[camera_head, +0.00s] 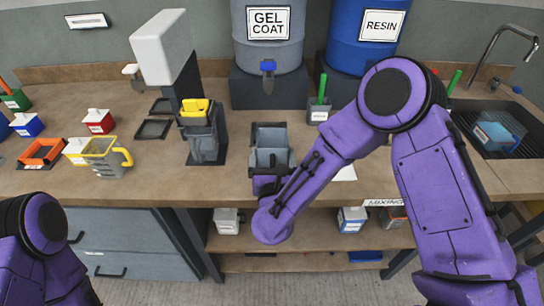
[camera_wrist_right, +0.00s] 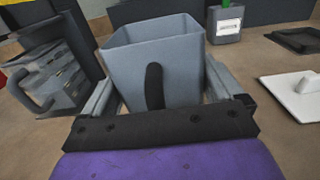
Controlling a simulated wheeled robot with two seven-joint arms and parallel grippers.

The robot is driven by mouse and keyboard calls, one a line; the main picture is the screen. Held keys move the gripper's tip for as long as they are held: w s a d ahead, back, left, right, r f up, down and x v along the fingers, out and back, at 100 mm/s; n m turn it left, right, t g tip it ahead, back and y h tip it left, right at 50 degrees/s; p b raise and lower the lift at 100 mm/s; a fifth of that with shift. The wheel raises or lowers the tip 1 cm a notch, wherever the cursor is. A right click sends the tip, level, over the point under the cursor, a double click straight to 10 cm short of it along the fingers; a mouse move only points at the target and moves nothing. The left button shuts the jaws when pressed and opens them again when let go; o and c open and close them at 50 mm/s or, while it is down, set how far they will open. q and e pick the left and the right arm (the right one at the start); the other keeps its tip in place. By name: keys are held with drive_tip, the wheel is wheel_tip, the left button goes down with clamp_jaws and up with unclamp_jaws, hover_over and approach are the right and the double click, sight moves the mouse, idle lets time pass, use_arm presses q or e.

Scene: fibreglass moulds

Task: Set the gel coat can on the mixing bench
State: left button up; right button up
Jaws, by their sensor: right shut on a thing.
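The grey, square, open-topped can (camera_head: 270,157), which appears to be the gel coat can, stands upright in front of the gel coat drum (camera_head: 268,40). It looks empty inside. My right gripper (camera_head: 268,182) is shut on it from the front. In the right wrist view the can (camera_wrist_right: 150,55) sits between the fingers of my right gripper (camera_wrist_right: 162,88), with its dark handle towards me. I cannot tell whether its base touches the bench. The mixing bench (camera_head: 235,184) bears a mixing label (camera_head: 384,202) on its front edge. My left gripper is out of view.
A grey mixer (camera_head: 165,47) with a dark grey vessel (camera_head: 203,145) stands left of the can. The blue resin drum (camera_head: 367,32) is behind right. A sink (camera_head: 500,128) is far right. Bare bench lies left of the can.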

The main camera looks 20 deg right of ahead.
drive_tip(key=shift+f, duration=0.1)
drive_tip(key=shift+f+b, duration=0.1)
drive_tip(key=shift+b, duration=0.2)
drive_tip(key=o, duration=1.7)
drive_tip(key=shift+r+p, duration=0.4)
drive_tip(key=shift+p, duration=0.05)
drive_tip(key=shift+b+v, duration=1.85)
drive_tip(key=shift+v, duration=4.2)
drive_tip(key=shift+f, duration=0.1)
